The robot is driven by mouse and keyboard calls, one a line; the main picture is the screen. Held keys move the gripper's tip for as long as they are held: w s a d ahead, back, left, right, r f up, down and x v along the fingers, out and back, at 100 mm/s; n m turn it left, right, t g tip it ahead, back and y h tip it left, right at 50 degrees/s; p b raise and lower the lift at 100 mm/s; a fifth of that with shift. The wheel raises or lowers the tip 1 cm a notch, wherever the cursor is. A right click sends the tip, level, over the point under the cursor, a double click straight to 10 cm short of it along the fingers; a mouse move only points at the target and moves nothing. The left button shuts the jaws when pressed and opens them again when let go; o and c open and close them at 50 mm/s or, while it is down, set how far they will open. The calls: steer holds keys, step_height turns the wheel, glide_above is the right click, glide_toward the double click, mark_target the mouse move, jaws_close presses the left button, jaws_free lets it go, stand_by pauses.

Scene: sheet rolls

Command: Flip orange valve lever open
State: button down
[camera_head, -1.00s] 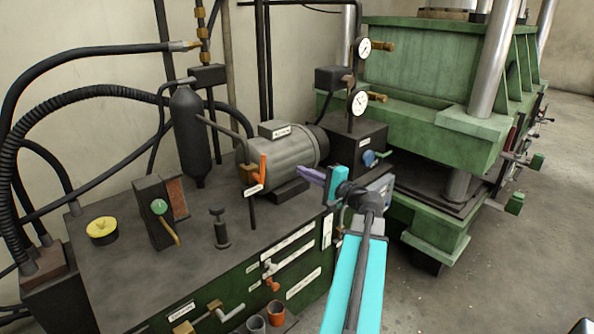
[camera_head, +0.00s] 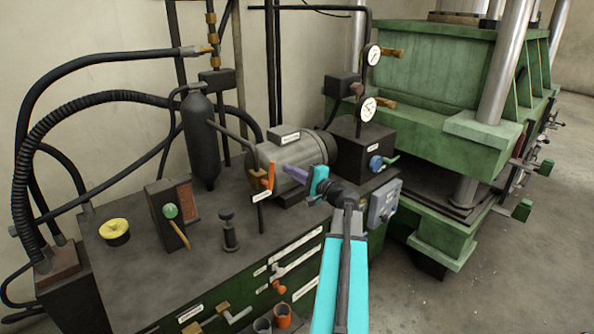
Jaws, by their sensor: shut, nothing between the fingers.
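An upright orange lever (camera_head: 271,177) with a small white tag stands on a dark post in front of the grey motor. My gripper (camera_head: 287,171), with purple fingers, is shut and empty just right of this lever. Its tips look close to the lever, but I cannot tell whether they touch. A second orange-red handle (camera_head: 278,287) is on the green front panel below, left of my arm. The frame does not settle which of the two is the valve lever.
The grey motor (camera_head: 296,155) is right behind my fingers. A black bottle (camera_head: 201,140), a yellow-capped port (camera_head: 115,230) and a green-knobbed block (camera_head: 170,211) stand to the left. The green press (camera_head: 445,90) fills the right. Bare floor lies at the lower right.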

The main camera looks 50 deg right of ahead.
mark_target(273, 170)
steer(key=shift+w+a+r+p, duration=0.15)
steer(key=shift+w+a+p, duration=0.15)
steer(key=shift+a, duration=0.4)
steer(key=shift+w+a+r+p, duration=0.15)
steer(key=shift+a+p, duration=0.15)
steer(key=shift+a, duration=0.4)
steer(key=shift+a+f+b, duration=0.1)
steer(key=shift+b, duration=0.35)
steer(key=a+n+b, duration=0.1)
steer(key=b, duration=0.2)
steer(key=shift+w+a+b, duration=0.15)
steer(key=shift+w+b, duration=0.05)
steer(key=shift+b, duration=0.2)
steer(key=shift+a+n+b, duration=0.15)
steer(key=shift+n+b, duration=0.25)
steer(key=shift+b, duration=0.1)
steer(key=shift+w+a+r, duration=0.1)
steer(key=shift+a+r, duration=0.1)
steer(key=shift+d+b, duration=0.15)
steer(key=shift+b, duration=0.2)
